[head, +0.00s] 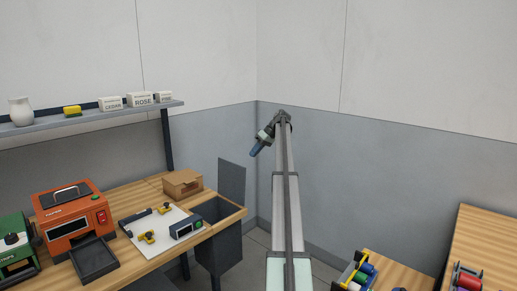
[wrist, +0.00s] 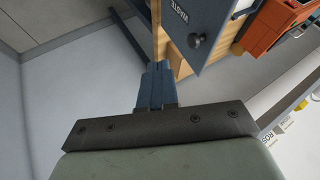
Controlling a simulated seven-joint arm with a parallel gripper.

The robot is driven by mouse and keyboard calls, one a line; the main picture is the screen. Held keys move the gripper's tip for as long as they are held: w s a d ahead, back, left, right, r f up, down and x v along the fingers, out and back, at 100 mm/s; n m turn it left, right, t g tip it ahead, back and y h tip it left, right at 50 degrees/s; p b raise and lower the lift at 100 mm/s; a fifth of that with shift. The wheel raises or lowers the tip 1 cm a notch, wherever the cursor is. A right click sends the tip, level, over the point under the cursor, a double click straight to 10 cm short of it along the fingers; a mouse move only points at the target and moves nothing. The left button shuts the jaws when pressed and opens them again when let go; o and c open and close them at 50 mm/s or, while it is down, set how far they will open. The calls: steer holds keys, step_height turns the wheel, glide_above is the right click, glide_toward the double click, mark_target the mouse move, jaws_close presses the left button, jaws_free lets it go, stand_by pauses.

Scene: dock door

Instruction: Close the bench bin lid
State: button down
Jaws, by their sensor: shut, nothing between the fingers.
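The bench bin (head: 224,252) is a dark grey box at the right end of the wooden bench, with its top open. Its grey lid (head: 232,182) stands raised at the bin's far side. My gripper (head: 254,152) is in the air above and to the right of the lid in the head view. In the wrist view its blue fingers (wrist: 157,72) are shut and empty, left of the knob, with no contact visible.
On the bench stand a cardboard box (head: 183,184) beside the bin, a white board with small parts (head: 160,230), a dark tray (head: 94,262) and an orange machine (head: 70,215). A shelf (head: 90,115) hangs above. Grey walls stand behind my arm.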

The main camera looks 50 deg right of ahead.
steer(key=w+a+f, duration=0.2)
steer(key=a+f, duration=0.1)
steer(key=a, duration=0.3)
steer(key=shift+w+a+f, duration=0.2)
steer(key=shift+f, duration=0.15)
steer(key=shift+a, duration=0.1)
